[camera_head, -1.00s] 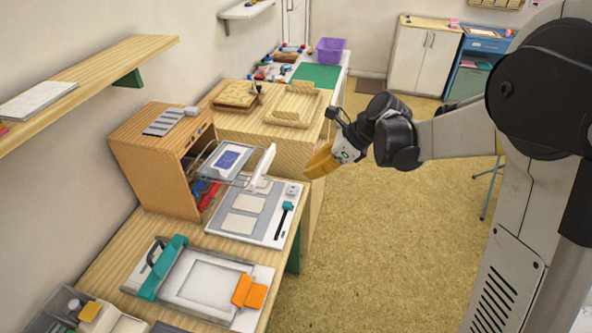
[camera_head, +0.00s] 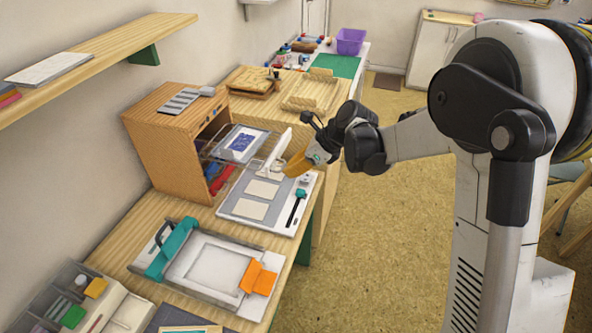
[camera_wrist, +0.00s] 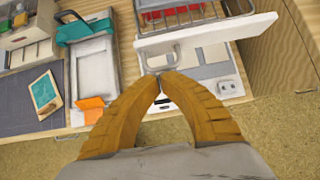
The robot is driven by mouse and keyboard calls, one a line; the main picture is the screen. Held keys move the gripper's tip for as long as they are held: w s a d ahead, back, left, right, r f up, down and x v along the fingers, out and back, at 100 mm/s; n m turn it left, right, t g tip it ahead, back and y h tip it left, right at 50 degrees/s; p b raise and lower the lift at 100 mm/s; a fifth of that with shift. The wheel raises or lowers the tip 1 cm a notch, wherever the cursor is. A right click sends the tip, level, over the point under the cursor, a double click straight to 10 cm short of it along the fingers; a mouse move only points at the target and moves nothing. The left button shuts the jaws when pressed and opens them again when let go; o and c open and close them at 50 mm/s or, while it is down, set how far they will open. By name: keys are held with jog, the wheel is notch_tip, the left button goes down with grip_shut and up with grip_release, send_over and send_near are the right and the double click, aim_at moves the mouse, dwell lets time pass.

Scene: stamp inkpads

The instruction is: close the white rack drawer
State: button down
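The rack drawer (camera_head: 212,153) is a wire rack with a white front panel (camera_head: 279,152), pulled out of the wooden cabinet (camera_head: 163,150). A tray with a blue-marked pad (camera_head: 242,143) is on the rack. In the wrist view the white front panel (camera_wrist: 228,30) runs across the top, with a pale handle on its near side. My gripper (camera_head: 288,170) has ochre fingers and is just in front of the panel, on its right. Its fingertips (camera_wrist: 161,77) meet beside the handle with nothing clearly between them. Whether they touch the handle, I cannot tell.
A grey-and-white board (camera_head: 240,207) with paper sheets lies under the drawer. A teal-clamped frame press (camera_head: 170,250) with an orange part (camera_head: 258,278) is nearer on the table. A wooden tray (camera_head: 312,92) is behind. Open floor is to the right.

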aim_at(219, 154)
jog(key=w+a, duration=0.2)
jog(key=a, duration=0.5)
jog(key=w+a, duration=0.3)
jog(key=a, duration=0.3)
jog(key=w+a, duration=0.2)
jog(key=a, duration=0.5)
jog(key=shift+w+a+p, duration=0.3)
jog(key=shift+a+p, duration=0.05)
jog(key=shift+d, duration=0.1)
